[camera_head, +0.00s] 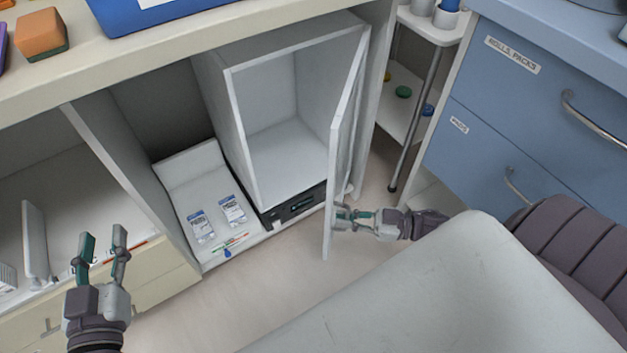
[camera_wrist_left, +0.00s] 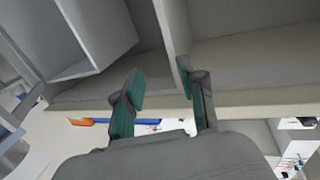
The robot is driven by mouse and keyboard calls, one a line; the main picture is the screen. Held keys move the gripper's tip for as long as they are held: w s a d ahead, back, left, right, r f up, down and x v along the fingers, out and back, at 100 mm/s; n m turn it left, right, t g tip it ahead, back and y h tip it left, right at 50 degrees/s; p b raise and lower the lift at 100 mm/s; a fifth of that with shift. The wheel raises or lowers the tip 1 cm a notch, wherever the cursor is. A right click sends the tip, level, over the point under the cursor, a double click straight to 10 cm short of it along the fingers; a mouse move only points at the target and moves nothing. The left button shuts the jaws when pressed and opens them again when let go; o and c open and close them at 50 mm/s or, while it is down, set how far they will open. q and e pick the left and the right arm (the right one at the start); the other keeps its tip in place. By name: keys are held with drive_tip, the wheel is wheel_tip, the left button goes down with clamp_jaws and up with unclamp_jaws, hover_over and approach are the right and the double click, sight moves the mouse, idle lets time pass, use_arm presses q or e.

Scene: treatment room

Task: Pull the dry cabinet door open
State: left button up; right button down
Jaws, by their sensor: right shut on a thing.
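The dry cabinet (camera_head: 237,130) is a pale box under the counter with an empty interior and a dark panel with a small display (camera_head: 302,204) along its bottom. Its door (camera_head: 347,110) stands wide open, hinged on the right and swung out toward me, seen nearly edge-on. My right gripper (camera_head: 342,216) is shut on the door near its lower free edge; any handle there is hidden. My left gripper (camera_head: 104,238) is open and empty, left of the cabinet in front of the shelves. It also shows open in the left wrist view (camera_wrist_left: 163,78).
Two small labelled packets (camera_head: 217,219) and a few thin sticks lie on the shelf left of the cabinet. A white trolley (camera_head: 436,28) and blue drawers (camera_head: 540,110) stand at the right. A blue tray (camera_head: 165,14) and orange block (camera_head: 41,33) sit on the counter.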

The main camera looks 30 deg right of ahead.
use_arm(q)
wheel_tip(320, 180, up, 7)
drive_tip(key=s+t+h+b, duration=0.1)
drive_tip(key=t+h+b, duration=0.1)
drive_tip(key=t, duration=0.2)
drive_tip(key=shift+d+t, duration=0.3)
drive_tip(key=shift+d, duration=0.1)
use_arm(e)
drive_tip(key=w+d+v, duration=0.2)
drive_tip(key=v, duration=1.3)
drive_tip(key=shift+d, duration=0.2)
use_arm(q)
drive_tip(key=shift+r, duration=0.1)
use_arm(e)
drive_tip(key=shift+w, duration=0.1)
drive_tip(key=c, duration=1.2)
unclamp_jaws()
drive_tip(key=shift+w+a, duration=0.1)
